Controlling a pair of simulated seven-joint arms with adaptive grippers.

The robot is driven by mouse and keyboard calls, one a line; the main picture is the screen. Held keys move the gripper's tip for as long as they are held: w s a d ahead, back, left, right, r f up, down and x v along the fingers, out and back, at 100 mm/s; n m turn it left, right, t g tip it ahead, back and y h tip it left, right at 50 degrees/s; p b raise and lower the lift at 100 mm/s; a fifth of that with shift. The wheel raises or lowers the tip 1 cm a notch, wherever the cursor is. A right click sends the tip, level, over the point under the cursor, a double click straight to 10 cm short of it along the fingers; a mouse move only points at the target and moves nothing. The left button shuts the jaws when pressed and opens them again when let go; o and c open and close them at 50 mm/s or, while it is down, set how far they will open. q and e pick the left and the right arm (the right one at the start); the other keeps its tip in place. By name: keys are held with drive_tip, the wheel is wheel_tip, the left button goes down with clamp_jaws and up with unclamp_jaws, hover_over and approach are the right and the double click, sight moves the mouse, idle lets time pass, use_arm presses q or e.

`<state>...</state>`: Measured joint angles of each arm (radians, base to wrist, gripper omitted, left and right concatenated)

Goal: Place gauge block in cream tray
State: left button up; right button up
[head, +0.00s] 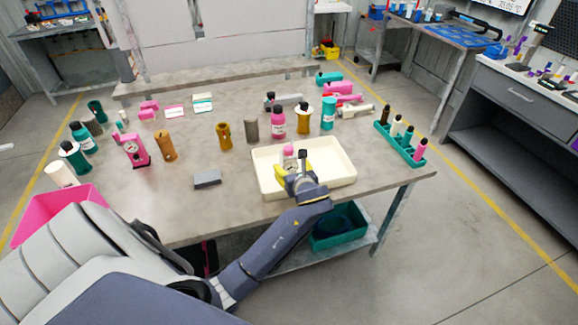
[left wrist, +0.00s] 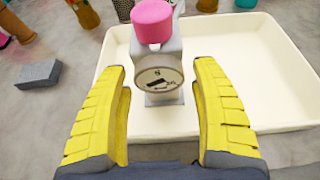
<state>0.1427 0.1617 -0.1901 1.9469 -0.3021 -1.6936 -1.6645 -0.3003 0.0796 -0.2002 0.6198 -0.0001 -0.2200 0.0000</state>
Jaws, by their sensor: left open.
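The gauge block, a grey block with a round dial face and a pink cap (left wrist: 158,80), stands upright in the cream tray (left wrist: 285,85), by the tray's left part. Its pink top shows in the head view (head: 289,151), and the cream tray (head: 335,176) lies near the table's front edge. My left gripper (head: 292,172) is over the tray, with its yellow fingers open on either side of the gauge block. In the left wrist view gaps show between the fingers and the block. My right gripper is not in view.
A flat grey block (head: 207,179) lies left of the tray. A pink bottle (head: 278,122) and several other bottles stand behind it. A teal rack (head: 401,144) stands to the right. A pink bin (head: 60,207) is at the left. The table's front middle is mostly clear.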

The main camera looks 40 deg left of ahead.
use_arm(q)
drive_tip(key=v, duration=0.8)
drive_tip(key=shift+s+d+r, duration=0.15)
